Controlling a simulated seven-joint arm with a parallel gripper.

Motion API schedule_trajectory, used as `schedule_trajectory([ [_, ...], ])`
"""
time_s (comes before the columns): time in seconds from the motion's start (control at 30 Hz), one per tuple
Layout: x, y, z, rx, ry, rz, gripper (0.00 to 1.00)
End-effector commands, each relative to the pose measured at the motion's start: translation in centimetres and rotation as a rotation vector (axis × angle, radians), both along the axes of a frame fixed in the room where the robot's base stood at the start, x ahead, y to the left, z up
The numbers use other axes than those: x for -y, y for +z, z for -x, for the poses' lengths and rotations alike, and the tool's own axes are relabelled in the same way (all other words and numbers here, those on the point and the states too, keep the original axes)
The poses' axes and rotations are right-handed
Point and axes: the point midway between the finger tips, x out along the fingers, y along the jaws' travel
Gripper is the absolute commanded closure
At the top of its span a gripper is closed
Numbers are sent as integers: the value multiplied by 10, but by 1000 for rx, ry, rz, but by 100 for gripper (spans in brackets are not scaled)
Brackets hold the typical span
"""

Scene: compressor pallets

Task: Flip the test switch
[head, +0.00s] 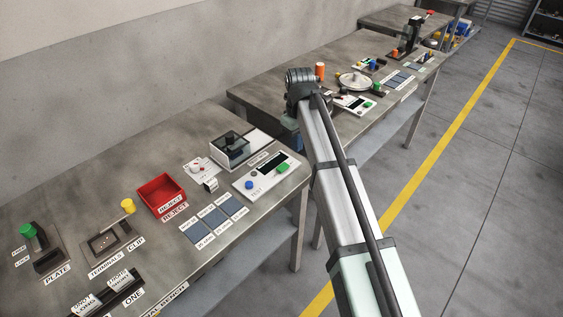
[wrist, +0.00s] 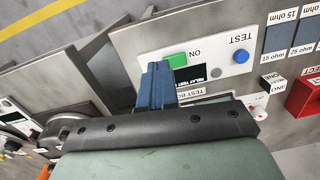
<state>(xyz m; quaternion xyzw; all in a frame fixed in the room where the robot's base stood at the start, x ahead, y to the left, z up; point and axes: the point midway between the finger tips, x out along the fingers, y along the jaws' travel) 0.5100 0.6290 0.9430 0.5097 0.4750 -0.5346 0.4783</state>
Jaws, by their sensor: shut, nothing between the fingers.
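The white test panel (head: 264,178) lies near the right end of the front bench, and it also shows in the wrist view (wrist: 215,47). On it are a round blue knob or button (wrist: 241,57) beside the word TEST, a green rectangular piece (wrist: 177,62) beside the word ON, and a dark display (wrist: 188,77). The green piece also shows in the head view (head: 282,167). My gripper (wrist: 157,68) is shut and empty. In the wrist view its blue fingers appear just beside the green piece; I cannot tell whether they touch. In the head view the fingertips are mostly hidden behind my arm.
A red reject bin (head: 161,194) and blue-grey pads (head: 214,218) lie left of the panel. A clear-lidded box (head: 231,148) stands behind it. A second bench (head: 340,57) with a round metal plate (head: 354,81) lies beyond a gap.

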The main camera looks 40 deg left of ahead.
Motion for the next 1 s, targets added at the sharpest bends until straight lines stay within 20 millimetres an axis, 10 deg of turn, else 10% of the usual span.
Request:
schedule_trajectory([
  [0.37,-36,56,29,18,90,-27,100],
  [1.0,-35,35,31,18,91,-26,100],
])
